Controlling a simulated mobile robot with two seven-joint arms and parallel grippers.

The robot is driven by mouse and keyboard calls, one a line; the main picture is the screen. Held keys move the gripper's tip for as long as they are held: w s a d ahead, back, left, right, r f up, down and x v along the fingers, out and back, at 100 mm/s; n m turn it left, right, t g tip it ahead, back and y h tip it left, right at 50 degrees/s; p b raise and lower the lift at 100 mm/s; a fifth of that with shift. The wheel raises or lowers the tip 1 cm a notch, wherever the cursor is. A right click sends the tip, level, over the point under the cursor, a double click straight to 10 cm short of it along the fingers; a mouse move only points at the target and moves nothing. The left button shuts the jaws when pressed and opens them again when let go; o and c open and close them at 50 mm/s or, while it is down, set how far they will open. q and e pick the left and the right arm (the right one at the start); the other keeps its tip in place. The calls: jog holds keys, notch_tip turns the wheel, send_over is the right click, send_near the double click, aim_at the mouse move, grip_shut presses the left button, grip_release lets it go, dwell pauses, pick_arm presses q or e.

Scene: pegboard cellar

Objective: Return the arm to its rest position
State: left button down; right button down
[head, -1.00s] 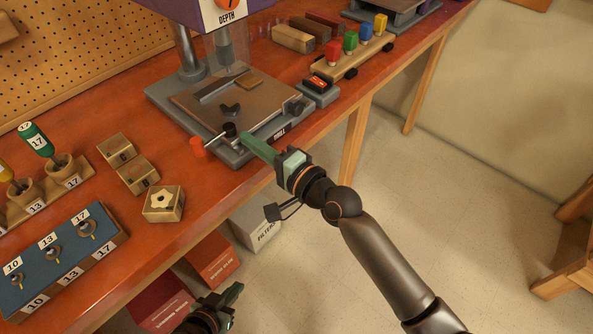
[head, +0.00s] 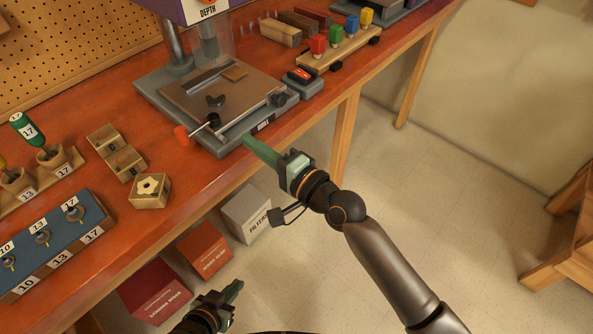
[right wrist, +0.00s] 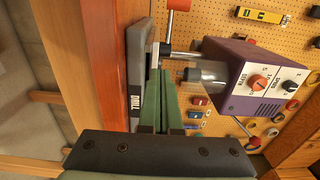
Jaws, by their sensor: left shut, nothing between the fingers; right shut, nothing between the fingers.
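My right gripper (head: 254,146) is shut and empty, in front of the workbench edge beside the drill press base (head: 222,148). In the right wrist view its green fingers (right wrist: 163,100) lie together, with the drill base (right wrist: 138,75) just left of them. My right arm comes in from the lower right of the head view. My left gripper (head: 232,292) is low at the bottom of the head view, below the bench top, shut and empty.
The bench (head: 120,225) carries a blue numbered block (head: 50,240), small wooden boxes (head: 118,150) and a toy train (head: 338,48). Boxes (head: 205,250) stand on the floor beneath. The floor to the right is open up to a wooden stool (head: 565,250).

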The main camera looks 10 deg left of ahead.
jog(key=v, duration=0.8)
jog(key=shift+s+d, duration=0.2)
jog(key=s+d+f+n+h+p, duration=0.1)
jog(key=s+d+f+n+h, duration=0.2)
jog(key=d+f, duration=0.4)
jog(key=s+d+f+n+h+p, duration=0.2)
jog(key=s+d+f+n+h, duration=0.1)
jog(key=s+d+f+h, duration=0.2)
jog(key=s+d+f+n+g+h+p, duration=0.1)
jog(key=s+d+f+n+h, duration=0.2)
jog(key=s+d+f, duration=0.3)
jog(key=d+f+h, duration=0.1)
jog(key=d+f, duration=0.2)
jog(key=f, duration=0.2)
jog(key=shift+d+p, duration=0.3)
jog(key=shift+d, duration=0.1)
